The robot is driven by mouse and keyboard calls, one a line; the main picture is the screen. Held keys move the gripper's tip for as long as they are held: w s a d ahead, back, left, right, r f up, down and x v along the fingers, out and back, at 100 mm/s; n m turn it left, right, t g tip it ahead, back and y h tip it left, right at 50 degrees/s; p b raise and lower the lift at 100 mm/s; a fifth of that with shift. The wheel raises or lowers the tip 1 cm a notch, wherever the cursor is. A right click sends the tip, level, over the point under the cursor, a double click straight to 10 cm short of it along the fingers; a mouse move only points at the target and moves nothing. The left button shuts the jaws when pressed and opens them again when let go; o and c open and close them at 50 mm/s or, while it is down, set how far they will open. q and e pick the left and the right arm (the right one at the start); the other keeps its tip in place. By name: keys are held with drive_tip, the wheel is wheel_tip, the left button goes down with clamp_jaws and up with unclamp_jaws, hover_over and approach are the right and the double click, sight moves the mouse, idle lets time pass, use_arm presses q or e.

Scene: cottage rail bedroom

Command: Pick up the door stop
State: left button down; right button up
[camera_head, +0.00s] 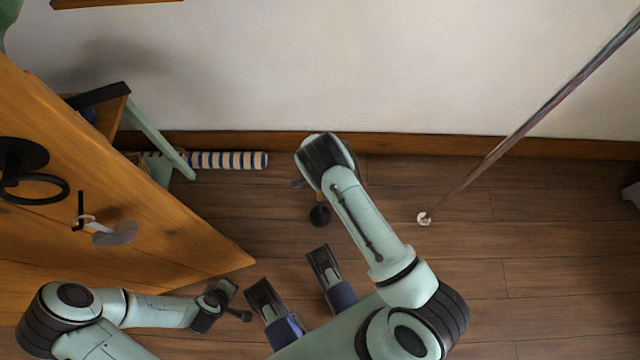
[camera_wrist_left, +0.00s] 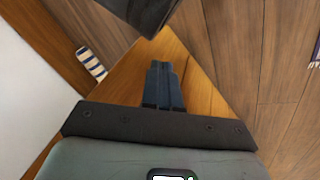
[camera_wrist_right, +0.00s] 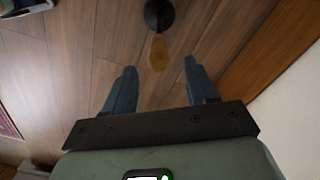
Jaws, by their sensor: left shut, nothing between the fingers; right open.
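The door stop (camera_head: 320,215) appears to be the small dark, round-based piece on the floor near the wall, partly hidden by my right arm. In the right wrist view, the door stop (camera_wrist_right: 158,54) shows a tan, bulb-shaped upper part over a round black base. My right gripper (camera_wrist_right: 160,66) is open, its fingers apart on either side of the tan part's lower end in the picture. Contact is not visible. My left gripper (camera_wrist_left: 163,66) is shut and empty, over the wooden door in its wrist view; in the head view it (camera_head: 243,314) is at lower left.
A wooden door (camera_head: 150,225) with a black ring handle fills the left. A blue-and-white striped roll (camera_head: 230,160) lies along the wall. A thin pole (camera_head: 520,130) slants up at right from a small white base. Floor (camera_head: 530,240) at right is mostly clear.

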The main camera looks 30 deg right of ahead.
drive_tip(key=shift+a+f, duration=0.1)
drive_tip(key=shift+f, duration=0.3)
drive_tip(key=f, duration=0.1)
drive_tip(key=f+b, duration=0.1)
drive_tip(key=f, duration=0.1)
drive_tip(key=shift+a+f, duration=0.25)
drive_tip(key=shift+f, duration=0.1)
drive_tip(key=shift+f+b, duration=0.35)
use_arm(q)
drive_tip(key=shift+g, duration=0.5)
drive_tip(key=s+f, duration=0.2)
drive_tip(key=f, duration=0.1)
drive_tip(key=shift+s+a, duration=0.3)
drive_tip(key=shift+a, duration=0.05)
use_arm(e)
clamp_jaws()
drive_tip(key=shift+w+r, duration=0.1)
drive_tip(key=shift+r, duration=0.05)
